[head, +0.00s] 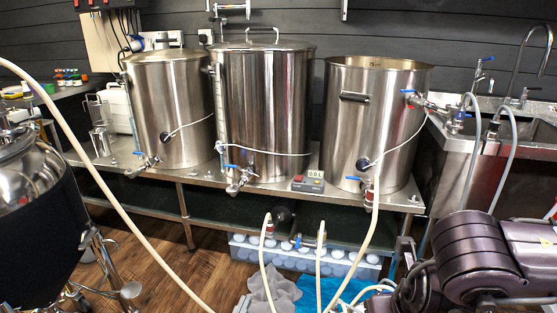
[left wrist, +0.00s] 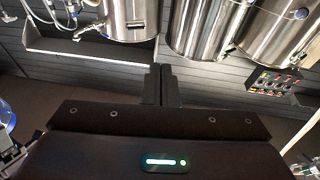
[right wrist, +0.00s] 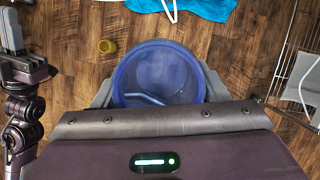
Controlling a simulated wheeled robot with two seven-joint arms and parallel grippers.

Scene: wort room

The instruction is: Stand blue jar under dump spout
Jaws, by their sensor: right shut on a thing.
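The blue jar (right wrist: 160,62) shows in the right wrist view as a round, translucent blue vessel with its open mouth facing the camera. My right gripper (right wrist: 157,80) has its grey fingers on both sides of the jar and is shut on it, above the wooden floor. The head view does not clearly show the jar. My left gripper (left wrist: 162,85) shows two dark fingers side by side, shut with nothing visible between them. A steel vessel with a dark jacket (head: 35,235) stands at the left in the head view, with chrome pipe fittings (head: 105,265). I cannot tell which fitting is the dump spout.
Several steel kettles stand on a metal bench (head: 270,185). A pale hose (head: 110,195) crosses the left foreground. A bottle crate (head: 300,258) and a blue cloth (right wrist: 190,8) are on the floor. A wire rack (right wrist: 290,75) stands at right.

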